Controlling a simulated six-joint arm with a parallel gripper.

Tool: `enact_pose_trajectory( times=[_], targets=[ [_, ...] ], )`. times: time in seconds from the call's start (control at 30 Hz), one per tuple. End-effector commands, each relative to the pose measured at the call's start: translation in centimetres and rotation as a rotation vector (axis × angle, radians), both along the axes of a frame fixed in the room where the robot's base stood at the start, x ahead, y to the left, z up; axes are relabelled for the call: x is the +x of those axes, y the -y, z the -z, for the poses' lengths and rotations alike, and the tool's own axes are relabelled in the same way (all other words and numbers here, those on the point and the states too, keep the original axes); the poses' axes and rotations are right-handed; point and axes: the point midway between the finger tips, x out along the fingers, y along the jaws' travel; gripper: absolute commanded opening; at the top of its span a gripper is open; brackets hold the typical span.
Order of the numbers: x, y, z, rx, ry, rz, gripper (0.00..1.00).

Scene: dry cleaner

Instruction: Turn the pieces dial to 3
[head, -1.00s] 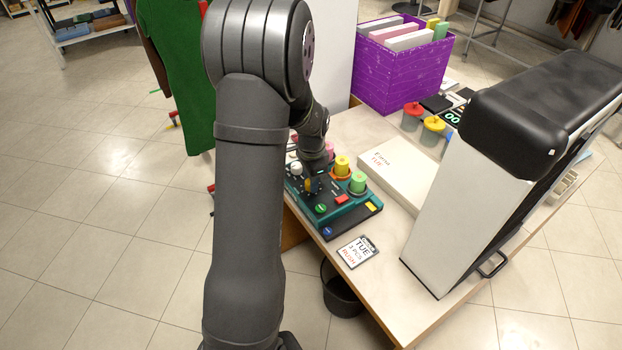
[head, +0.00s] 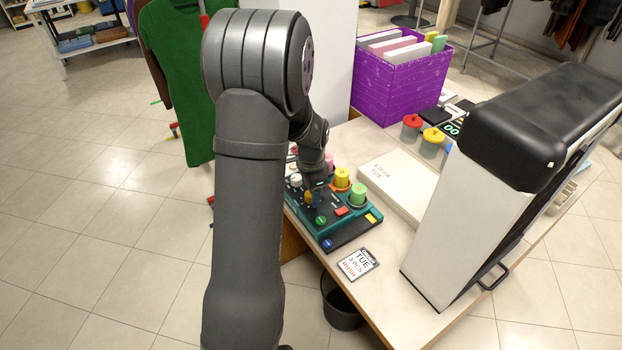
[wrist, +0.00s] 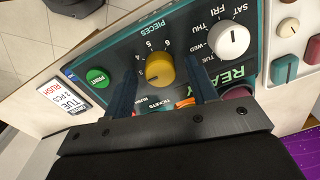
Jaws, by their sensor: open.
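The pieces dial (wrist: 160,70) is a round yellow knob on the dark panel of a teal-edged control box (head: 345,232), with numbers around it in the wrist view. I cannot tell clearly which number it points at. My gripper (wrist: 161,70) is open, with one finger on each side of the yellow knob. Whether the fingers touch it is unclear. In the head view my gripper hides much of the panel around the dial. A ticket card (head: 358,264) beside the box reads TUE, 3 PCS, RUSH; it also shows in the wrist view (wrist: 66,98).
A white day dial (wrist: 231,40) sits close to the right finger. A green print button (wrist: 97,77) is left of the yellow knob. Yellow and green capped knobs (head: 357,194) stand at the box's far side.

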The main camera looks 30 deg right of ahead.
Motion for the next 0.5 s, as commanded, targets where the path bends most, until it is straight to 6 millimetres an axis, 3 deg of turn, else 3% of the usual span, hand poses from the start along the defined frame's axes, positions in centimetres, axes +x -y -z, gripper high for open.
enact_pose_trajectory(
  times=[0.17,0.5],
  targets=[
    [0.0,0.1,-2.5,-0.004,0.004,0.000,0.53],
    [-0.3,0.0,-10.8,-0.004,0.004,0.000,0.53]
  ],
)
